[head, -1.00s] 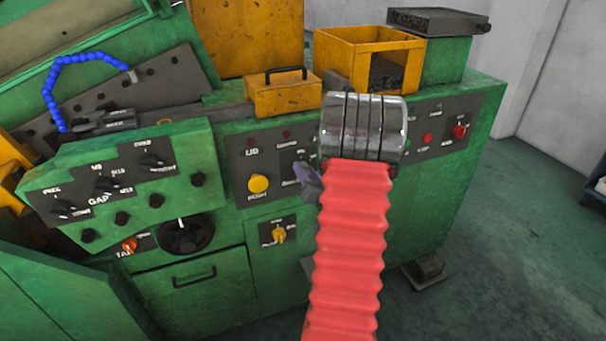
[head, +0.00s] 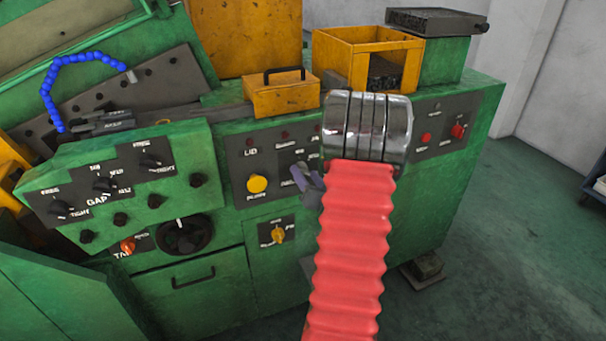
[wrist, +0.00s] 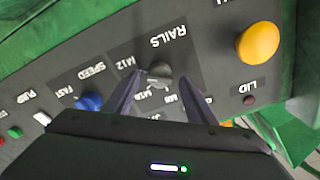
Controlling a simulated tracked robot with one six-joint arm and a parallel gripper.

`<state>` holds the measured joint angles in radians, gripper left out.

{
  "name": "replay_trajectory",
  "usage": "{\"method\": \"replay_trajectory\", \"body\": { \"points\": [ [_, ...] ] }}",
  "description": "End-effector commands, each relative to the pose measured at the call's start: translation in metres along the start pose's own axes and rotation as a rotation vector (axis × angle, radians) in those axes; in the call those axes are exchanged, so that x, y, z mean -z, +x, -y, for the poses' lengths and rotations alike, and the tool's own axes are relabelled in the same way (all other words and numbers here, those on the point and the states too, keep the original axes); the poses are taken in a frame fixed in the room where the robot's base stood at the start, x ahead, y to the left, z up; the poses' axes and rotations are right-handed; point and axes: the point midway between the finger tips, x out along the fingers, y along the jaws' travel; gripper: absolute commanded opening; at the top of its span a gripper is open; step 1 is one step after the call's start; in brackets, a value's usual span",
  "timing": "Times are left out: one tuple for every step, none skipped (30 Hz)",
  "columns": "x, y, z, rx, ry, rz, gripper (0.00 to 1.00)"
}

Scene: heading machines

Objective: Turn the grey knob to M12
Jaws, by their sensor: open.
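The grey knob (wrist: 160,70) sits under the word RAILS on a dark panel in the wrist view, with an M12 mark (wrist: 127,63) to its left and smaller marks below it, partly hidden. I cannot tell which mark the knob points to. My gripper (wrist: 162,82) is open, with one finger on each side of the knob and a gap showing around it. Whether a finger touches it is unclear. In the head view my gripper (head: 307,184) is in front of the green machine's panel, and I cannot make out the grey knob there.
A blue SPEED knob (wrist: 90,101) is left of the gripper in the wrist view. A large yellow button (wrist: 258,43) and a dark LID light (wrist: 250,100) are to the right. In the head view, a yellow knob (head: 278,235) sits lower on the machine.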

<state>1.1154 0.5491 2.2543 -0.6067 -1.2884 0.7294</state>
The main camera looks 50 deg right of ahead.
Motion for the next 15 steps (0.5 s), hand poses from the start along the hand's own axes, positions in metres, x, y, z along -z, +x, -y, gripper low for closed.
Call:
{"method": "replay_trajectory", "body": {
  "points": [
    [0.001,-0.008,0.0,-0.002,0.001,-0.001,0.51],
    [0.0,-0.013,-0.001,-0.003,0.001,0.0,0.51],
    [0.0,-0.02,-0.001,-0.003,0.0,0.0,0.51],
    [0.0,-0.025,-0.001,-0.003,0.0,0.0,0.51],
    [0.0,-0.031,-0.001,-0.002,0.0,0.0,0.51],
    [0.0,-0.038,-0.001,-0.003,0.0,-0.001,0.51],
    [0.0,-0.043,-0.001,-0.003,0.0,0.0,0.51],
    [0.0,-0.048,-0.001,-0.002,0.0,0.0,0.51],
    [0.0,-0.056,-0.001,-0.004,0.001,0.0,0.51],
    [0.0,-0.061,-0.001,-0.004,0.001,0.0,0.51],
    [-0.001,-0.066,-0.001,-0.004,0.001,0.0,0.51],
    [0.0,-0.073,-0.001,-0.004,0.001,0.0,0.51],
    [0.0,-0.078,-0.001,-0.004,0.001,-0.001,0.51],
    [-0.001,-0.084,-0.001,-0.004,0.001,0.0,0.51],
    [-0.001,-0.09,-0.001,-0.004,0.001,0.001,0.51]
  ]
}}
